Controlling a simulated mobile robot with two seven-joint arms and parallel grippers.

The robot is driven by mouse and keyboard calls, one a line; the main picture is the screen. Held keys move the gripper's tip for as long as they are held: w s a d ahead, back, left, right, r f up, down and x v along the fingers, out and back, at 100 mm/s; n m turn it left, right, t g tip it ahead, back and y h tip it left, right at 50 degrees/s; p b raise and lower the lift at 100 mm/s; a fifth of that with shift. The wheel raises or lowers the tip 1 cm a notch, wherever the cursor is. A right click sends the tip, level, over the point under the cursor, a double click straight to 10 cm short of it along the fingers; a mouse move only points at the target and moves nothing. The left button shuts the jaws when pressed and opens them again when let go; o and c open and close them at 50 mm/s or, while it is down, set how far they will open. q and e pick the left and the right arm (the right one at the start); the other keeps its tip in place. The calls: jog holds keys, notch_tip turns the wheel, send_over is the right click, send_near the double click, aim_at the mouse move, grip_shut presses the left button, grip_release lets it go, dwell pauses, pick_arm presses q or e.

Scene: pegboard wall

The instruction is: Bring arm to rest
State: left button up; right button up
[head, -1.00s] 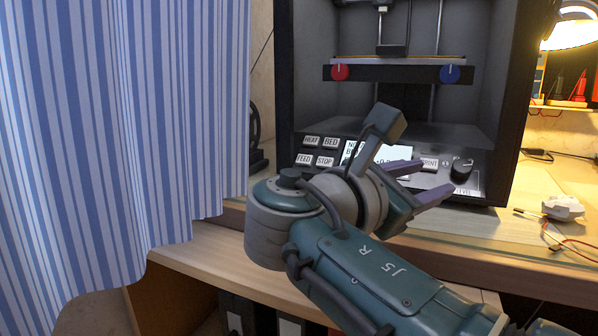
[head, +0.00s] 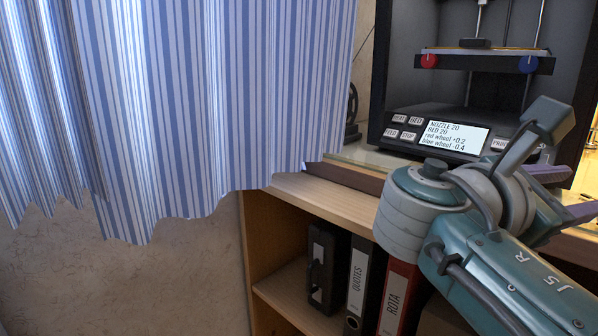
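My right arm, teal and grey and marked "J5 R", comes in from the lower right in the head view. My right gripper (head: 572,192) has purple fingers, which stand apart near the right edge with nothing seen between them. It is in front of the lower right part of the printer (head: 380,70), and I cannot tell if it touches. The printer's screen (head: 455,137) is readable: nozzle 20, bed 20, red wheel +0.2, blue wheel -0.4. My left gripper is not in view.
The red wheel (head: 429,61) and blue wheel (head: 528,64) sit under the printer bed. A striped curtain (head: 210,100) hangs at the left. Below the bench (head: 330,196), a shelf holds binders, including a black one (head: 358,280) and a red one (head: 396,300).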

jog(key=s+a+r+m+g+y+p, duration=0.1)
jog(key=s+r+m+y+p, duration=0.25)
jog(key=s+p, duration=0.45)
jog(key=s+a+r+m+y+p, duration=0.1)
jog(key=s+r+m+y+p, duration=0.25)
jog(key=p, duration=0.95)
jog(key=s+a+r+m+y+p, duration=0.4)
jog(key=s+a+r+y+p, duration=0.15)
jog(key=r+p, duration=0.4)
jog(key=s+a+r+m+y+p, duration=0.3)
jog(key=s+a+r+y+p, duration=0.25)
jog(key=s+r+p, duration=0.35)
pick_arm(q)
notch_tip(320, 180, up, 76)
jog(key=p, duration=3.6)
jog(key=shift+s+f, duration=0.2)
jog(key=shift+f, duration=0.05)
pick_arm(e)
jog(key=w+r+h, duration=0.1)
jog(key=w+r, duration=0.2)
jog(key=r, duration=3.1)
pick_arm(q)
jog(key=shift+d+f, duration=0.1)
pick_arm(e)
jog(key=shift+d+f, duration=0.1)
